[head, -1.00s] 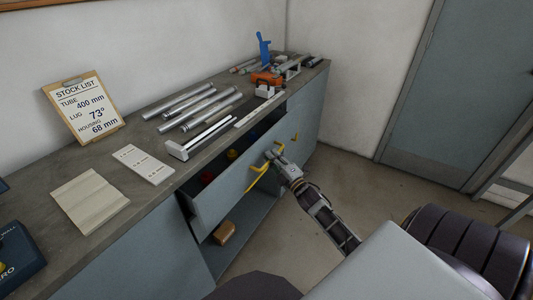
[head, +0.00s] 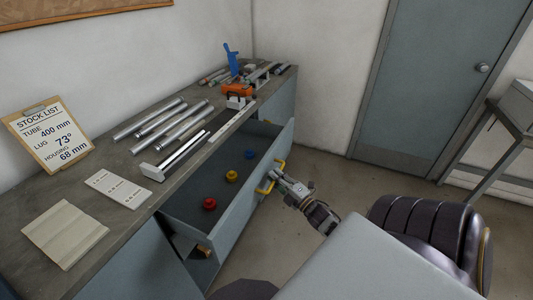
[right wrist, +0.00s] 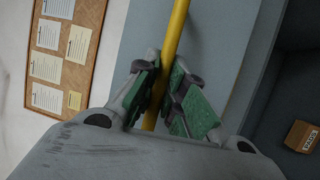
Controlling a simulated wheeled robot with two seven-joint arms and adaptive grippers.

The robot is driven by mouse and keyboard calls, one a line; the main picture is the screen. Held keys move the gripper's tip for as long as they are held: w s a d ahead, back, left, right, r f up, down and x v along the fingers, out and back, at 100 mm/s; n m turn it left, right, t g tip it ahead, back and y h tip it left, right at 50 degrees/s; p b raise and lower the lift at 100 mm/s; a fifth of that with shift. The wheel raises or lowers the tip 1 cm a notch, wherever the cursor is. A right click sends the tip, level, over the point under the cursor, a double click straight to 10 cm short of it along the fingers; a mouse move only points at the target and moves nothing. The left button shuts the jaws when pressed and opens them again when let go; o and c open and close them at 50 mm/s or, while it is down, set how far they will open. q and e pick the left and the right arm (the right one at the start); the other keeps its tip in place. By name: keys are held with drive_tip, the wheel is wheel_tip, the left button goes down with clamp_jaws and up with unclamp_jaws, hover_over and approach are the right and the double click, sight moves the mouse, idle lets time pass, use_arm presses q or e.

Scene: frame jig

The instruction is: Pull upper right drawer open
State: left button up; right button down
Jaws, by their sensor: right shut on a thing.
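The upper right drawer (head: 233,208) of the grey bench stands well pulled out. Inside it are a red knob-like piece (head: 209,203), a yellow one (head: 231,176) and a blue one (head: 250,154). The drawer has a yellow bar handle (head: 265,187) on its front. My right gripper (head: 278,176) is at the handle; in the right wrist view its green-padded fingers (right wrist: 165,95) are closed around the yellow bar (right wrist: 176,30). My left gripper is not in view.
The benchtop (head: 92,205) holds metal tubes (head: 160,122), a stock list clipboard (head: 48,135), pale plates and an orange tool (head: 238,89). An open space below the drawer holds a brown box, also in the right wrist view (right wrist: 301,136). Floor in front is clear toward the door (head: 415,80).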

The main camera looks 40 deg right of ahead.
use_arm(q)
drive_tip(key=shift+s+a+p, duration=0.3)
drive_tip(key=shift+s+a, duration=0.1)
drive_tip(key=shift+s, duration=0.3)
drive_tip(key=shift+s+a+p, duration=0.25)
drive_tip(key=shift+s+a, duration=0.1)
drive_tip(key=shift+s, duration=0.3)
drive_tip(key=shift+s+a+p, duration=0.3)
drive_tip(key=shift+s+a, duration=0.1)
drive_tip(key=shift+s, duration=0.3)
use_arm(e)
drive_tip(key=s+d, duration=0.2)
drive_tip(key=s, duration=0.4)
drive_tip(key=shift+d, duration=0.2)
drive_tip(key=shift+f, duration=0.1)
drive_tip(key=c, duration=1.5)
unclamp_jaws()
drive_tip(key=shift+w, duration=0.1)
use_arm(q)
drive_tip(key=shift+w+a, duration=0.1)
use_arm(e)
drive_tip(key=shift+s+f, duration=0.35)
drive_tip(key=shift+s, duration=1.65)
drive_tip(key=shift+s+f, duration=0.3)
drive_tip(key=shift+s, duration=1.65)
drive_tip(key=shift+s+f, duration=0.35)
drive_tip(key=shift+s, duration=1.65)
